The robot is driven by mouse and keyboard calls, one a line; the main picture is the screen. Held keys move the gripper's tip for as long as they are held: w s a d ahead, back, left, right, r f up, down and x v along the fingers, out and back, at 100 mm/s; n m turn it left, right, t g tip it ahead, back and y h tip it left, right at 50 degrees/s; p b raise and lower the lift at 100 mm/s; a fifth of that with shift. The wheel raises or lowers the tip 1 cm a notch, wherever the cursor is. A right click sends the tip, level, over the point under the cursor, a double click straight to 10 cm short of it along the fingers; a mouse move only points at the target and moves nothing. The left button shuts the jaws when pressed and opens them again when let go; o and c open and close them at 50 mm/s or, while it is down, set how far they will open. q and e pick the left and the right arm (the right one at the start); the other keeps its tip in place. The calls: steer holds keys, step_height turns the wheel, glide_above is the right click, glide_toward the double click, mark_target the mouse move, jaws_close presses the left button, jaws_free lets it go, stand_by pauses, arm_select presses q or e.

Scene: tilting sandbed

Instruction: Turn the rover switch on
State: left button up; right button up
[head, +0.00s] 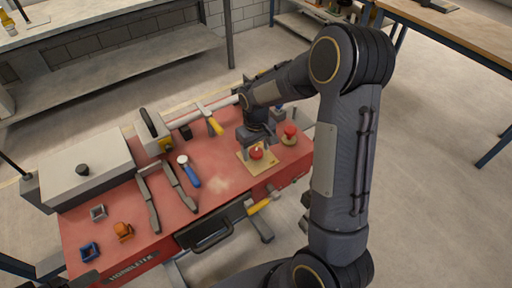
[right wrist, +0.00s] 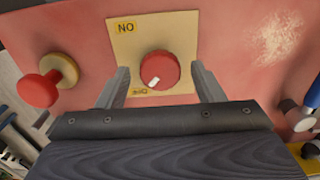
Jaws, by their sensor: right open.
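The rover switch is a round red knob (right wrist: 159,68) with a white mark, on a square beige plate (right wrist: 122,45). The mark lies toward the knob's lower left in the right wrist view. A yellow label reading ON upside down is at the plate's top; another, hard to read, is below the knob. In the head view the knob (head: 256,153) sits on the red bench top's right part. My right gripper (head: 257,141) is open, pointing down over it. In the wrist view its fingers stand on either side of the knob, with gaps visible. My left gripper is not in view.
A red mushroom button (head: 289,132) on a yellowish base stands close beside the plate; it also shows in the right wrist view (right wrist: 38,90). A blue-handled tool (head: 189,172), a grey box (head: 88,166) and small blocks lie to the left. A yellow-handled hammer (head: 262,204) hangs at the front edge.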

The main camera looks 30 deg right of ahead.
steer(key=shift+f, duration=0.1)
steer(key=c, duration=1)
steer(key=shift+o, duration=0.2)
steer(key=m+b, duration=0.1)
steer(key=m, duration=0.6)
steer(key=shift+b, duration=0.3)
steer(key=m, duration=0.5)
steer(key=m+p, duration=0.2)
steer(key=m, duration=0.3)
steer(key=shift+m, duration=0.4)
